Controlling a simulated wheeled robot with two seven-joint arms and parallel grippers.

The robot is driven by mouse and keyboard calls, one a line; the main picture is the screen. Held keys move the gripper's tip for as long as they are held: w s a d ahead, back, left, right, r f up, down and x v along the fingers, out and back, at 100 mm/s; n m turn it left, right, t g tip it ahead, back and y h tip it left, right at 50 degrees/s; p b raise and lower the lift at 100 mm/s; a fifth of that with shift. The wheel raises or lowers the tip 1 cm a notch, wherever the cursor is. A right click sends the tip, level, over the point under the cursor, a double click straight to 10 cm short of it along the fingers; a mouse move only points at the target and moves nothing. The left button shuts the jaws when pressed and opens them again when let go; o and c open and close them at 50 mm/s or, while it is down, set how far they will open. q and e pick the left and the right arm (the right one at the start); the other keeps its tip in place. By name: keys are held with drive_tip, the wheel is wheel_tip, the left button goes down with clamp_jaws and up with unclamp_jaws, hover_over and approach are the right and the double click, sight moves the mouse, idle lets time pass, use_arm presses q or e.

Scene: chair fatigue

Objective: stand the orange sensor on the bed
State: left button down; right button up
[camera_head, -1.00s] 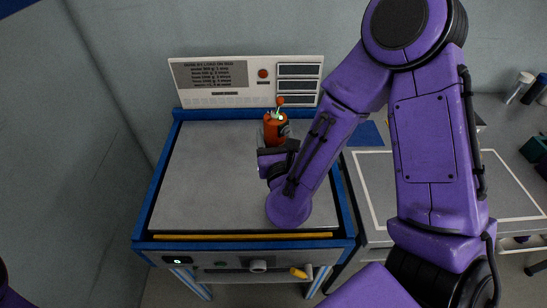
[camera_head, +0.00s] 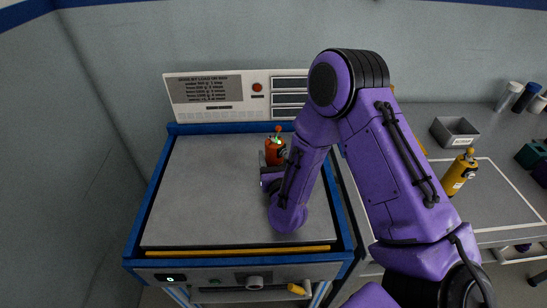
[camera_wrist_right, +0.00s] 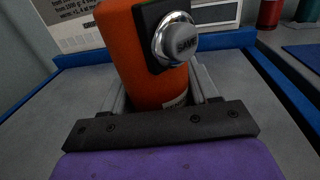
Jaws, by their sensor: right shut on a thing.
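The orange sensor (camera_head: 275,150) is an upright orange cylinder with a small knob on top, over the far right part of the grey bed (camera_head: 205,195). In the right wrist view the sensor (camera_wrist_right: 146,75) fills the middle, with a chrome button on a black plate on its side. My right gripper (camera_head: 272,168) is shut on the sensor, its fingers on both sides of it. The sensor's base is partly hidden by the gripper bar, so I cannot tell whether it touches the bed. My left gripper is not in view.
A panel (camera_head: 235,98) with printed text and a red button stands behind the bed. A blue frame edges the bed. On the right bench are a yellow bottle (camera_head: 459,172), a grey tray (camera_head: 455,132) and several small containers. The bed's left half is clear.

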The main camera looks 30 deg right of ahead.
drive_tip(key=shift+s+f, duration=0.1)
drive_tip(key=shift+f, duration=0.1)
drive_tip(key=o, duration=1.1)
drive_tip(key=shift+r, duration=0.15)
drive_tip(key=shift+s+a, duration=0.1)
drive_tip(key=b+v, duration=0.2)
drive_tip(key=v, duration=0.6)
drive_tip(key=p+v, duration=0.1)
drive_tip(key=v, duration=0.2)
drive_tip(key=shift+r+p, duration=0.25)
drive_tip(key=shift+p, duration=0.1)
drive_tip(key=shift+s+a+f, duration=0.1)
drive_tip(key=shift+s, duration=0.15)
drive_tip(key=shift+s+f, duration=0.1)
